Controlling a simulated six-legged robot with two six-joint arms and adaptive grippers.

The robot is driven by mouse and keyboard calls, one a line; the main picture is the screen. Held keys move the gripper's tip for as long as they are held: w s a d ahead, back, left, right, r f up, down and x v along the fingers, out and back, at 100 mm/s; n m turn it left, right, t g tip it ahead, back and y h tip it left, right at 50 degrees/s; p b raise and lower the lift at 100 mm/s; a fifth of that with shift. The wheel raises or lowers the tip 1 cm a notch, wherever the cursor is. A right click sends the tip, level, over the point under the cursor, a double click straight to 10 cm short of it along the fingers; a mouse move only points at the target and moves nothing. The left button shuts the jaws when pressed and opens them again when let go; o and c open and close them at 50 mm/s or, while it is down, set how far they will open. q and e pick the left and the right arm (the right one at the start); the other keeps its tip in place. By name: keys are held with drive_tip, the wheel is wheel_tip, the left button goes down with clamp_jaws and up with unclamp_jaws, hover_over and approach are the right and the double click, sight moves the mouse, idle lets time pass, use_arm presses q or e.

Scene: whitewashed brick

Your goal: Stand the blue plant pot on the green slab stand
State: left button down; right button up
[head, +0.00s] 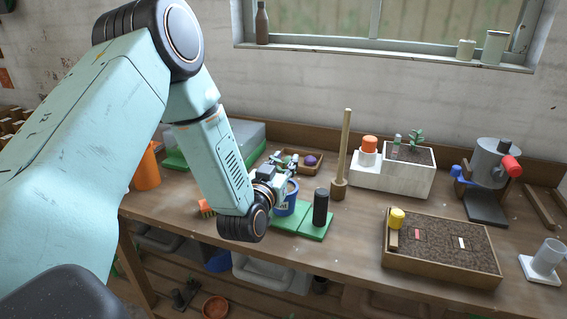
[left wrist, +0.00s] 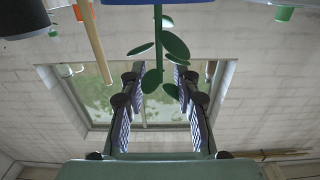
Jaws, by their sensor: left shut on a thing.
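The blue plant pot (head: 288,204) is upright at the green slab stand (head: 291,222), just right of my left wrist. I cannot tell whether its base touches the slab. My left gripper (head: 283,168) is shut on the pot's plant part, and the arm hides part of the pot. In the left wrist view my fingers (left wrist: 158,90) lie on both sides of the plant's green leaves and stem (left wrist: 158,38). A blue edge (left wrist: 208,14), likely the pot, shows at the top. The exact contact is unclear. My right gripper is not in view.
A black cylinder (head: 320,207) stands on the slab's right part. A wooden post (head: 343,150), a white planter (head: 395,176) and a tray with a purple ball (head: 310,160) are behind. A soil tray (head: 450,272) is at right. An orange brush (head: 206,208) lies left.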

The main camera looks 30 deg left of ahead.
use_arm(q)
drive_tip(key=c, duration=1.4)
unclamp_jaws()
drive_tip(key=shift+f, duration=0.1)
drive_tip(key=o, duration=0.4)
drive_tip(key=shift+s+r, duration=0.2)
drive_tip(key=shift+w, duration=0.2)
drive_tip(key=v, duration=1.2)
drive_tip(key=s+d+f+m+g+h, duration=0.1)
drive_tip(key=s+d+f+g, duration=0.25)
drive_tip(key=f, duration=0.35)
drive_tip(key=s+d+f+g+h, duration=0.2)
drive_tip(key=s+f+g, duration=0.15)
drive_tip(key=f, duration=0.35)
drive_tip(key=s+d+f+m+g+h, duration=0.1)
drive_tip(key=s+d+f+g, duration=0.2)
drive_tip(key=s+f, duration=0.35)
drive_tip(key=s+f+g, duration=0.2)
drive_tip(key=s, duration=0.3)
drive_tip(key=s+d+f+g, duration=0.1)
drive_tip(key=s+f+g, duration=0.2)
drive_tip(key=s, duration=0.2)
drive_tip(key=s+d+f+g, duration=0.1)
drive_tip(key=s+f+g, duration=0.1)
drive_tip(key=s, duration=0.3)
drive_tip(key=shift+s+f+g, duration=0.15)
drive_tip(key=shift+f+g, duration=0.25)
drive_tip(key=shift+f, duration=0.2)
